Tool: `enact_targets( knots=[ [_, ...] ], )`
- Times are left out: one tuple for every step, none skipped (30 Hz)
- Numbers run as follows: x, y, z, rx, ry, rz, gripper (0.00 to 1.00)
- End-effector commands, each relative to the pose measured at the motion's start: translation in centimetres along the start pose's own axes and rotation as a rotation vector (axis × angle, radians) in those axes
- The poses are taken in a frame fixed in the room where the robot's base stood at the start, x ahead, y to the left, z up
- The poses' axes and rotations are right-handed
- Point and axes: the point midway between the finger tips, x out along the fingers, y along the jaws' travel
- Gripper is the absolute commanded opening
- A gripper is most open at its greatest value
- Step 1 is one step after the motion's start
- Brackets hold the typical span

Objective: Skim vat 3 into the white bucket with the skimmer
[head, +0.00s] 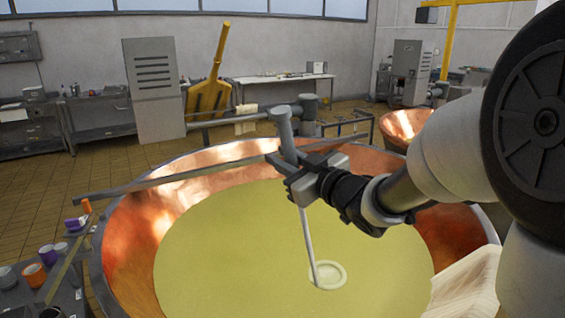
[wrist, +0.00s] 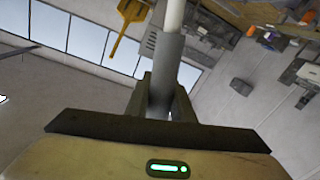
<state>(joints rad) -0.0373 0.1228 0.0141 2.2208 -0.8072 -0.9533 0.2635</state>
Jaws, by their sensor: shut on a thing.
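A large copper vat (head: 128,262) fills the middle of the head view, holding pale yellow liquid (head: 220,240). No number shows on it, so I cannot tell if it is vat 3. My gripper (head: 302,182) is above the vat, shut on the grey handle of the skimmer (head: 308,226). The skimmer's shaft slants down, and its round pale disc (head: 328,275) is at the liquid's surface; I cannot tell how deep it sits. In the wrist view the skimmer's handle (wrist: 165,75) rises between the fingers. I see no white bucket.
A long bar (head: 165,181) crosses the vat's far rim. A pale draped or wooden piece (head: 468,288) stands at the right rim. A bench (head: 60,300) with small cups is at left. Another copper vat (head: 402,124) stands behind right. Tiled floor is open at far left.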

Motion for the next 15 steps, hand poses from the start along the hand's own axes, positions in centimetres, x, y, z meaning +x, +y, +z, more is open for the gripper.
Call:
enact_targets(
  knots=[
    [0.0,0.4,-1.4,-0.003,0.003,0.0,0.0],
    [0.0,0.5,-1.8,-0.003,0.003,0.0,0.0],
    [0.0,0.7,-2.4,-0.004,0.003,0.0,0.0],
    [0.0,0.8,-2.8,-0.004,0.003,0.0,0.0],
    [0.0,0.9,-3.2,-0.003,0.003,0.0,0.0],
    [0.0,1.1,-3.7,-0.003,0.003,0.001,0.0],
    [0.0,1.2,-4.1,-0.003,0.003,0.001,0.0],
    [0.0,1.3,-4.5,-0.003,0.003,0.001,0.0],
    [0.0,1.5,-5.1,-0.003,0.003,0.001,0.0],
    [0.0,1.6,-5.4,-0.003,0.003,0.001,0.0],
    [0.0,1.7,-5.8,-0.003,0.003,0.001,0.0],
    [0.0,1.8,-6.2,-0.003,0.003,0.001,0.0],
    [0.0,1.9,-6.6,-0.003,0.003,0.001,0.0],
    [0.0,2.0,-6.8,-0.002,0.003,0.001,0.0],
    [0.0,2.0,-7.2,-0.002,0.003,0.0,0.0]
  ],
)
